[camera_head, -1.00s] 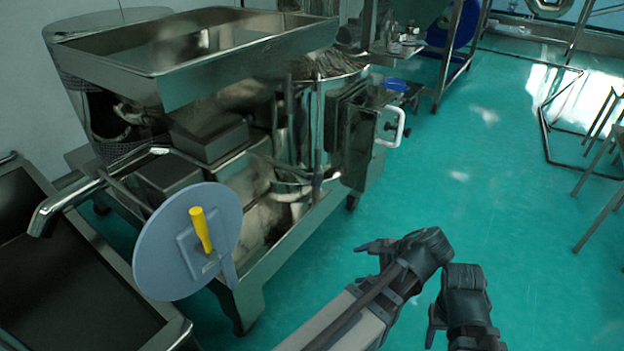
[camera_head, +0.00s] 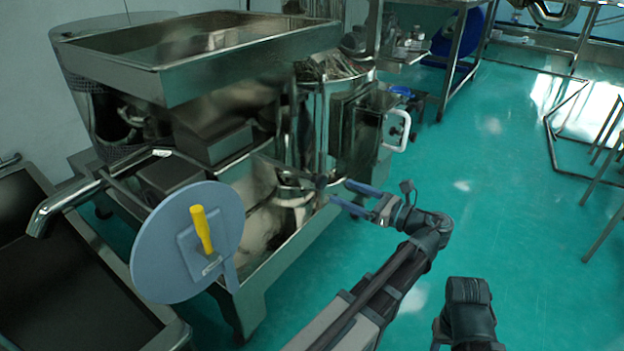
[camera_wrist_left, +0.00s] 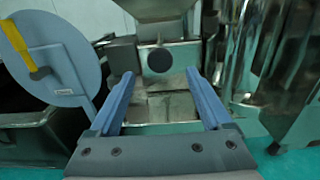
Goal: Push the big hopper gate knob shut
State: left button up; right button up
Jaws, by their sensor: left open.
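The big steel hopper (camera_head: 200,68) is the wide open tray on top of the sieve machine in the head view. I cannot pick out its gate knob for certain there. In the left wrist view, a dark round disc (camera_wrist_left: 159,60) sits on the front of a grey block below a steel chute; it may be the knob. My left gripper (camera_head: 340,191) is open and empty beside the machine's front right side. Its two blue fingers, also in the left wrist view (camera_wrist_left: 158,84), frame the disc from a distance without touching it. My right gripper is out of view.
A grey round plate with a yellow handle (camera_head: 202,230) stands at the machine's front left. A steel box with a white handle (camera_head: 398,131) juts out on the right. A dark tray (camera_head: 60,300) is at lower left.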

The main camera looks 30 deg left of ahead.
aim_at(311, 176)
pick_arm(q)
jog(key=a, duration=0.7)
jog(key=w+a, duration=0.1)
jog(key=a, duration=0.3)
jog(key=shift+a, duration=0.1)
grip_shut()
